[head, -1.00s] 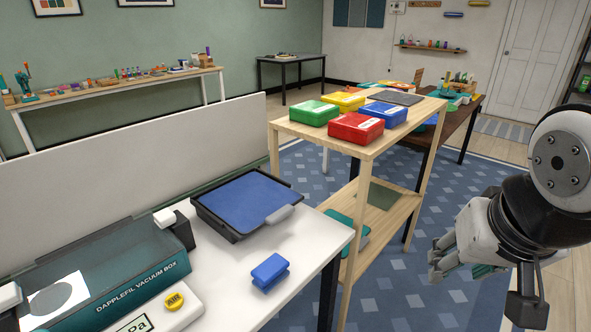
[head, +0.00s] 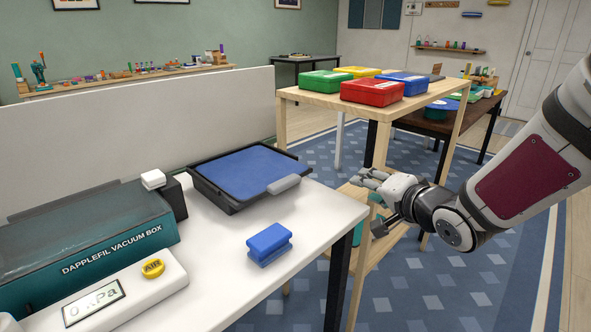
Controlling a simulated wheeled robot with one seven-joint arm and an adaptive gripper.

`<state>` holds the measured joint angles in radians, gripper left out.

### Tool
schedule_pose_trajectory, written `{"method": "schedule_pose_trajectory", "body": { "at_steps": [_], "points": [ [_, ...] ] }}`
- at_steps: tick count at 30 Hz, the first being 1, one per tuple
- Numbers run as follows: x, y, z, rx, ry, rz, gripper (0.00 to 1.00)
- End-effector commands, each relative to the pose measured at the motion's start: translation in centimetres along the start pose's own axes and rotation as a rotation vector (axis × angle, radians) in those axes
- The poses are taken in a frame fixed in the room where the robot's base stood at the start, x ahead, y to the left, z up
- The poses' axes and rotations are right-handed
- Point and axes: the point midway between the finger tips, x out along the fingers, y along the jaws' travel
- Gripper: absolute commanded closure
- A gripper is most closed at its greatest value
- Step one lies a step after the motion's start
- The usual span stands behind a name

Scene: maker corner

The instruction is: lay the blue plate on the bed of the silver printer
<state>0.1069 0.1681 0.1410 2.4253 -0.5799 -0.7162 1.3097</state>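A flat blue sheet (head: 244,172) lies in a black tray (head: 228,208) with a grey handle on the white table. I cannot tell whether this sheet is the blue plate. No silver printer can be made out in view. My gripper (head: 366,181) hangs past the right end of the white table, in front of the wooden shelf, with its fingers pointing left. It is apart from the tray and nothing shows between its fingers. Their gap is too small to judge.
The wooden shelf (head: 440,112) carries several coloured boxes. A brown table (head: 480,130) stands behind it. Blue carpet (head: 430,285) is clear at right.

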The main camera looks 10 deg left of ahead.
Motion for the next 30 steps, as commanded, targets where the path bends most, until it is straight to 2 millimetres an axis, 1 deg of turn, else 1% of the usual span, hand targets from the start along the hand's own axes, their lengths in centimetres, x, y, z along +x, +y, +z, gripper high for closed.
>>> {"method": "schedule_pose_trajectory", "body": {
  "at_steps": [1, 3, 6, 9, 14, 16, 20, 24, 27, 30],
  "points": [
    [2.0, 1.2, 1.8, 0.069, -0.029, -0.064, 0.60],
    [3.5, 1.3, 3.6, 0.173, -0.068, -0.163, 0.60],
    [4.9, 1.3, 5.6, 0.305, -0.126, -0.281, 0.60],
    [5.4, 1.2, 6.9, 0.406, -0.174, -0.364, 0.60],
    [5.7, 0.8, 7.7, 0.479, -0.211, -0.426, 0.60],
    [6.3, 0.4, 7.8, 0.484, -0.215, -0.432, 0.60],
    [8.2, -0.7, 8.1, 0.482, -0.216, -0.434, 0.60],
    [10.6, -1.9, 8.4, 0.482, -0.215, -0.432, 0.60],
    [11.9, -2.5, 8.4, 0.481, -0.213, -0.431, 0.60],
    [12.7, -3.0, 8.5, 0.482, -0.212, -0.431, 0.60]
  ]
}}
